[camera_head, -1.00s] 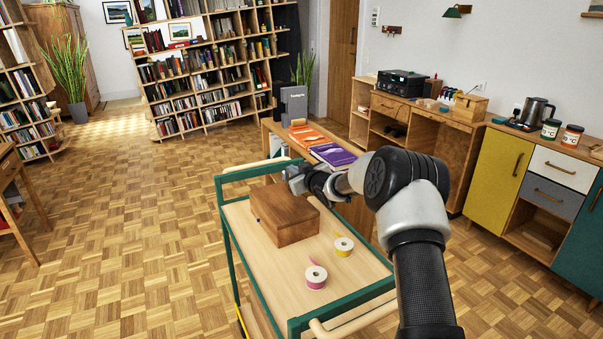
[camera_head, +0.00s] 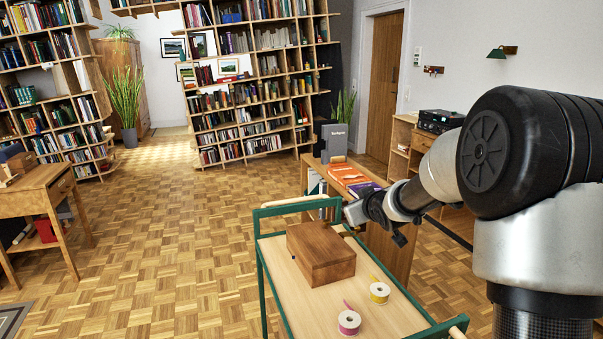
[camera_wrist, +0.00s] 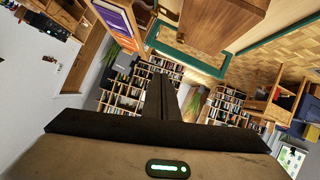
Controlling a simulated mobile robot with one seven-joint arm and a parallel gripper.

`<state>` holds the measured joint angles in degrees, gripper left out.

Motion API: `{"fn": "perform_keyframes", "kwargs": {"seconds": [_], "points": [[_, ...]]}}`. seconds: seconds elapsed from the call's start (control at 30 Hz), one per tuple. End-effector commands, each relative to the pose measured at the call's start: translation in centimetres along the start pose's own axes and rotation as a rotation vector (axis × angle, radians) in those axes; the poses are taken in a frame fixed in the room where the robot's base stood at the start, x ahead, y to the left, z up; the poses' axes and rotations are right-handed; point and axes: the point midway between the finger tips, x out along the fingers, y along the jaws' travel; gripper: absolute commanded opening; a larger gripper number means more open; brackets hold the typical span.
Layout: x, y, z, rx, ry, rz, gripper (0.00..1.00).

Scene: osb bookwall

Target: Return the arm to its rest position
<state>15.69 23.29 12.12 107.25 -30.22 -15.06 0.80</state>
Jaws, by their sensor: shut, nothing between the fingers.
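My gripper (camera_wrist: 162,100) shows in the wrist view with its two fingers together and nothing between them. In the head view my arm comes in from the right and reaches left, with its wrist end above the far right side of the green-framed cart (camera_head: 262,285). A brown wooden box (camera_head: 320,254) stands closed on the cart top, left of and below my wrist. The box also shows at the top of the wrist view (camera_wrist: 225,18). The fingertips are hard to make out in the head view.
A pink spool (camera_head: 349,322) and a yellow spool (camera_head: 380,292) stand on the cart. Behind it is a low wooden unit with orange and purple books (camera_head: 350,178). A desk (camera_head: 45,190) stands at the left. The parquet floor between (camera_head: 175,235) is clear.

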Motion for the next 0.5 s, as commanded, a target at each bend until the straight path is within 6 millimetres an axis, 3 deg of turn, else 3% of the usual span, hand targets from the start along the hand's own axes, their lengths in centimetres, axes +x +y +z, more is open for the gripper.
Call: {"fn": "perform_keyframes", "kwargs": {"seconds": [0.03, 0.27, 0.5], "points": [[-2.3, 0.1, -0.7, 0.001, -0.033, 0.020, 0.00], [-12.7, -0.3, 0.1, 0.066, -0.217, 0.091, 0.00], [-24.1, -2.9, 3.6, 0.185, -0.389, 0.112, 0.00]]}}
